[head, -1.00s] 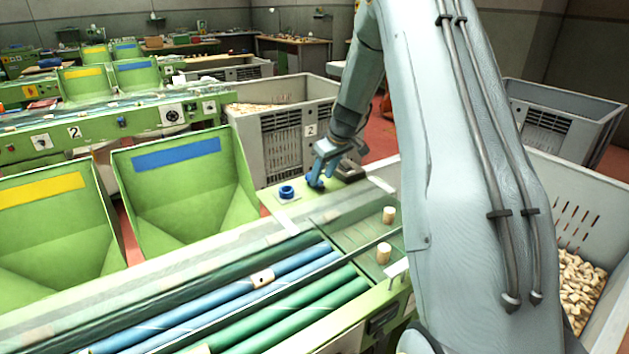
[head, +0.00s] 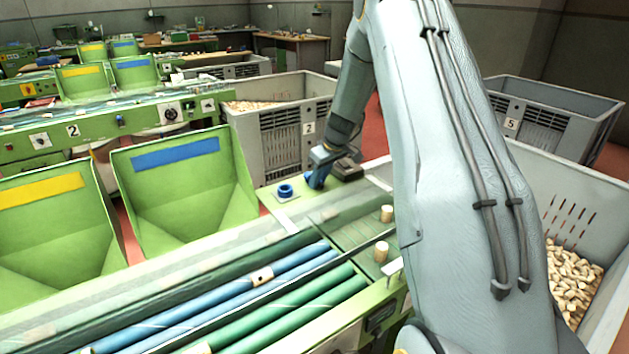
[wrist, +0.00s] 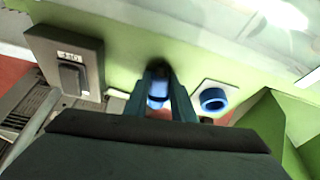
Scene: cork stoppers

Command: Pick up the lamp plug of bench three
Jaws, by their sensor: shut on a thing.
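My gripper (head: 317,179) is at the far end of the green bench, between a blue ring-shaped socket (head: 285,191) and a dark box (head: 347,169). In the wrist view my gripper (wrist: 160,98) is shut on the blue lamp plug (wrist: 158,93), which shows between the two fingers. The fingers cover its sides. A dark patch lies just beyond the plug; I cannot tell whether the plug touches the bench top. The blue socket (wrist: 213,98) on its white plate is to the right of the fingers, apart from them.
The grey switch box (wrist: 70,70) stands left of the fingers. Green hoppers (head: 185,185) are left; a grey crate (head: 290,150) is behind. My arm hides much of the right.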

